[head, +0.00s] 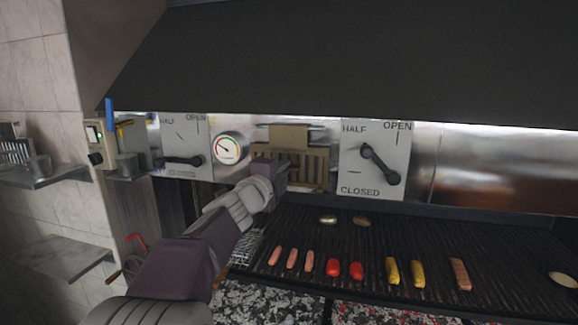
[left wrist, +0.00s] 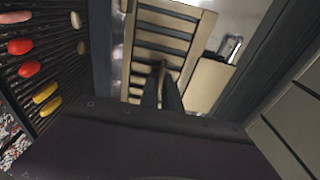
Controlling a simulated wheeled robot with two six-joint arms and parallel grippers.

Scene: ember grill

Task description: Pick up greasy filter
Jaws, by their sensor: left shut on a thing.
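The greasy filter (head: 313,168) is a tan, slatted panel at the back wall, between the pressure gauge and the right damper plate. It looks upright, and my gripper covers its lower left part. In the left wrist view the filter (left wrist: 203,50) shows as a tan frame with dark slots. My left gripper (head: 283,175) reaches up to the filter's front and is shut on it. Its dark fingers (left wrist: 164,80) lie close together over the slats in the left wrist view. I cannot tell whether the filter has come off the wall. My right gripper is in neither view.
The grill grate (head: 340,245) with sausages, red and yellow pieces lies below, over glowing coals. A dark hood (head: 330,60) hangs above. A gauge (head: 231,148) and a damper lever plate (head: 376,160) flank the filter. Shelves (head: 62,258) stand at the left.

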